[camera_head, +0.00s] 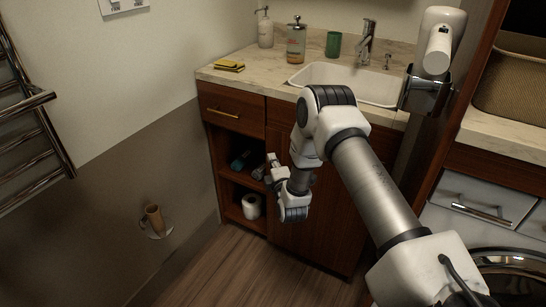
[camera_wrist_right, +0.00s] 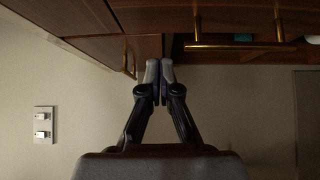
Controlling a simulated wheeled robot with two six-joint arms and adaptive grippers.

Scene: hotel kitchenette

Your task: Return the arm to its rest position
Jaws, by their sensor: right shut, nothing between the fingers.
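My right arm reaches in from the lower right of the head view, over the front of the wooden vanity cabinet (camera_head: 330,215). My right gripper (camera_head: 268,172) hangs in front of the cabinet's open shelves. In the right wrist view the same gripper (camera_wrist_right: 159,78) has its two fingers together, with nothing between them. Dark wood with brass handles (camera_wrist_right: 240,46) shows beyond the fingertips. My left gripper is not in view.
The counter (camera_head: 262,79) above holds a sink (camera_head: 345,83), a green cup (camera_head: 333,44), two dispensers and a yellow sponge (camera_head: 229,65). A toilet roll (camera_head: 251,206) is on the lower shelf. A towel rail (camera_head: 30,105) is at left. Floor (camera_head: 235,270) at lower left is clear.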

